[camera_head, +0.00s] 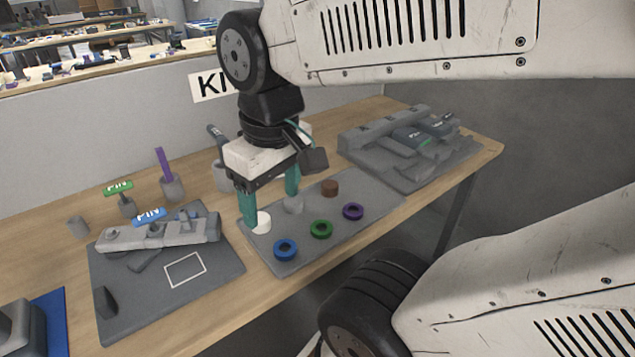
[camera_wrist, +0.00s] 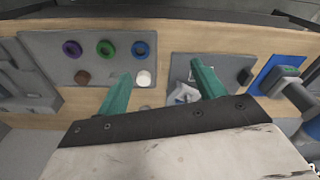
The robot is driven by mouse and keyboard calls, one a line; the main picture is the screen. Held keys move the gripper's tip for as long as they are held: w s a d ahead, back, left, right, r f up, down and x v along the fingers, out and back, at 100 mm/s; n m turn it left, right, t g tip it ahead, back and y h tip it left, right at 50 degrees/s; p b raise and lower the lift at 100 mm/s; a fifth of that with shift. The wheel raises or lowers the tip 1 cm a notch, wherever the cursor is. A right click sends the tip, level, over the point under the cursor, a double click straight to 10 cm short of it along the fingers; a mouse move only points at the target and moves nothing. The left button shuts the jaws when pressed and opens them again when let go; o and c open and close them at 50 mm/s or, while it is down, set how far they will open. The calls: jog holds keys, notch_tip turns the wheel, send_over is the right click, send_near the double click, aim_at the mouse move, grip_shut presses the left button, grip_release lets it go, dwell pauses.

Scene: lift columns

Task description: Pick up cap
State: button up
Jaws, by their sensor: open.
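Three short round caps lie on a grey mat (camera_head: 292,262): a white cap (camera_head: 263,224), a grey cap (camera_head: 293,205) and a brown cap (camera_head: 330,187). Which one the task means cannot be told. My gripper (camera_head: 271,211) is open, with teal fingers pointing down over the mat's left end. One finger partly covers the white cap in the head view. In the wrist view the white cap (camera_wrist: 143,79) appears between the fingers of my gripper (camera_wrist: 161,70), nearer the left one. The brown cap (camera_wrist: 82,77) is outside them. The grey cap seems hidden by the left finger there.
Blue (camera_head: 285,250), green (camera_head: 321,229) and purple (camera_head: 353,211) rings lie along the mat's front. A dark board (camera_head: 210,282) with a grey fixture (camera_head: 160,233) is on the left. Another grey fixture (camera_head: 385,130) stands at right. Upright holders stand behind.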

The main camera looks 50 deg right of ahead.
jog(key=w+d+f+n, duration=0.1)
jog(key=w+d+f, duration=0.1)
jog(key=w+d, duration=0.65)
jog(key=n+g, duration=0.1)
jog(key=n, duration=0.2)
send_over(329, 184)
jog(key=f, duration=1)
jog(key=shift+w+a+f, duration=0.1)
jog(key=shift+w+f, duration=0.2)
jog(key=shift+f, duration=0.05)
jog(key=f, duration=0.7)
jog(key=shift+s, duration=0.3)
jog(key=shift+f, duration=0.25)
jog(key=c, duration=1)
